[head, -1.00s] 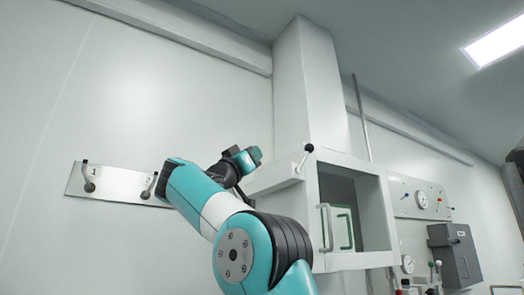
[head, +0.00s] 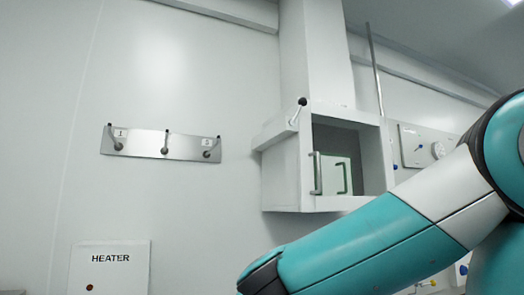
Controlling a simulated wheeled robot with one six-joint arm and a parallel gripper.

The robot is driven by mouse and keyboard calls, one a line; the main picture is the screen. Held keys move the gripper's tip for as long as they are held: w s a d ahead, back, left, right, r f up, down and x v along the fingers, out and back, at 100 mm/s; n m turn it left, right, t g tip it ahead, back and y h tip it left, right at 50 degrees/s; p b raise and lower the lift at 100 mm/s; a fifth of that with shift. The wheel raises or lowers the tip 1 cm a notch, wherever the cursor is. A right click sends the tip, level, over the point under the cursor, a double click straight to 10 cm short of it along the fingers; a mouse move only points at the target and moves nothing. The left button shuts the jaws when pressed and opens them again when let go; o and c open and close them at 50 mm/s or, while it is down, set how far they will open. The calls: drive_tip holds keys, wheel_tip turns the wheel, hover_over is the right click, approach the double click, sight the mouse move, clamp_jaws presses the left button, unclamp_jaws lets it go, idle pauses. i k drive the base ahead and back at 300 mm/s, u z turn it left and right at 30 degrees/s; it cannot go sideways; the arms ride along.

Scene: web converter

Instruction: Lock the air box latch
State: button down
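The white air box (head: 287,178) hangs on the wall right of centre in the head view, under a wide white duct. Its front has a dark opening (head: 345,135). A lever with a black knob (head: 301,102), seemingly the latch, stands tilted up at the box's upper left front. Two upright handles, one grey (head: 316,173) and one dark green (head: 342,178), show at the opening by a pale green-edged panel. My arm crosses the lower right, below the box. My gripper is out of the frame, so its state is hidden.
A white box marked HEATER (head: 110,262) is at lower left. A gauge panel (head: 412,148) is partly behind my arm at right. The wall between plate and air box is clear.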

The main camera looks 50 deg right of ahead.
sight(302, 102)
drive_tip(key=u, duration=1.55)
drive_tip(key=k, duration=0.85)
drive_tip(key=z, duration=1.35)
drive_tip(key=i, duration=0.5)
drive_tip(key=u, duration=0.05)
